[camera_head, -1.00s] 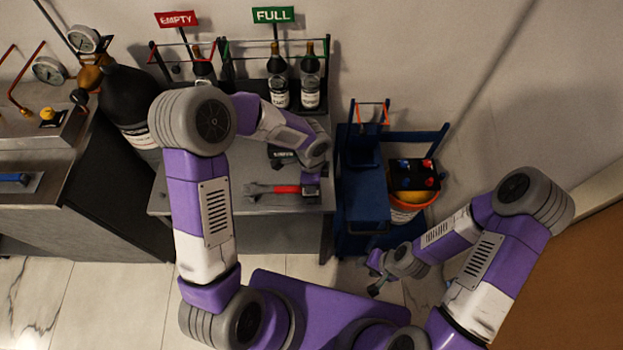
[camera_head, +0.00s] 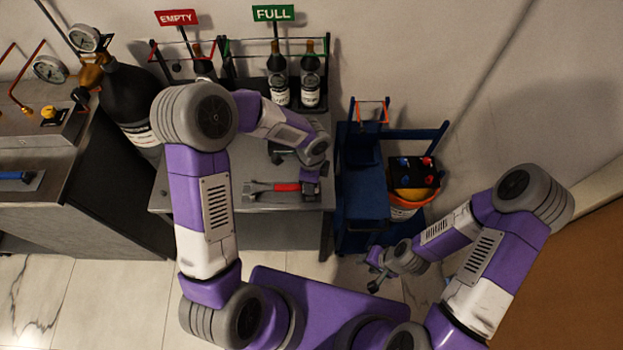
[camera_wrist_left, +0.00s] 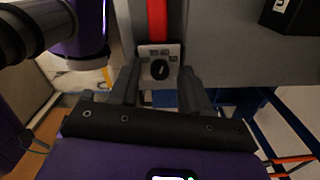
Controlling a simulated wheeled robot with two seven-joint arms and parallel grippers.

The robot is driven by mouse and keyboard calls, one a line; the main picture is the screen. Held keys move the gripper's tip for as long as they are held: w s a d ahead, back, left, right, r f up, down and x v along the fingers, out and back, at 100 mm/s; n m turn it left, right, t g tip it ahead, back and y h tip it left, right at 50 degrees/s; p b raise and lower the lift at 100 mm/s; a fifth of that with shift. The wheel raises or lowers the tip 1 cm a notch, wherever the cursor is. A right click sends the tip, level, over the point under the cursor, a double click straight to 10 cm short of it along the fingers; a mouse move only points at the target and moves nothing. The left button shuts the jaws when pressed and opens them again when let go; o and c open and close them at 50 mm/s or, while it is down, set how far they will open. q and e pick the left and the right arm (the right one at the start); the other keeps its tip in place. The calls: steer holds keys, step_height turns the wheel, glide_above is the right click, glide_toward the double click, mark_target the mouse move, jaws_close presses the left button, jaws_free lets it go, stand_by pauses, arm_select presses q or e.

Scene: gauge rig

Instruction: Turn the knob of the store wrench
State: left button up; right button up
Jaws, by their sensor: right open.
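The store wrench (camera_head: 287,187), with a red handle and grey jaw, lies on the grey bench. In the left wrist view its red handle (camera_wrist_left: 157,20) runs down to a pale plate with a round black knob (camera_wrist_left: 159,69). My left gripper (camera_wrist_left: 160,88) has its fingers apart, one on each side of the plate; whether they touch it I cannot tell. My right gripper (camera_head: 376,280) is open and empty, low beside the blue cart, away from the wrench.
Bottles stand at the back of the bench (camera_head: 240,203) under the EMPTY sign (camera_head: 176,17) and FULL sign (camera_head: 273,12). A dark box (camera_wrist_left: 291,15) sits near the wrench. A blue cart (camera_head: 362,205) with an orange-rimmed bucket (camera_head: 404,212) stands right of the bench.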

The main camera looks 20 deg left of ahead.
arm_select(q)
step_height(320, 180, up, 8)
steer(key=shift+f+p, duration=0.2)
steer(key=shift+p, duration=0.8)
